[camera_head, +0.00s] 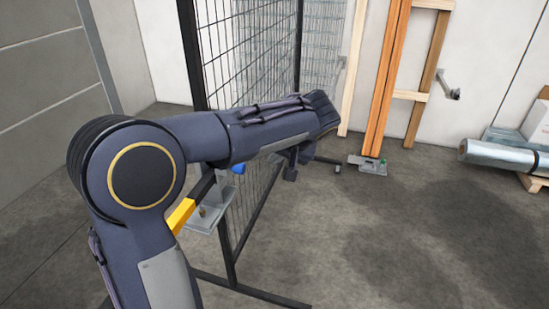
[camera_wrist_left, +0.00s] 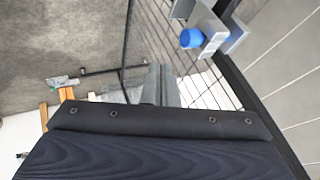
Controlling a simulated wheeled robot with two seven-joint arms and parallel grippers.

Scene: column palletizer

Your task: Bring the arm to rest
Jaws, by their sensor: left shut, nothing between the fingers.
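My left arm comes in from the left in the head view, bends at a large round joint, and reaches right in front of the black mesh fence (camera_head: 262,50). My left gripper (camera_head: 292,172) is small and dark beneath the arm's far end. It is shut with nothing in it and hangs clear of the floor. In the left wrist view, my dark wrist housing fills the lower part. My right gripper is not in view.
A grey fixture with a blue knob (camera_head: 238,167) and a yellow bar (camera_head: 181,215) show behind and below my arm. Orange posts (camera_head: 388,80) stand by the back wall. A plastic-wrapped roll (camera_head: 490,153) lies at right. The floor (camera_head: 390,240) at right front is clear.

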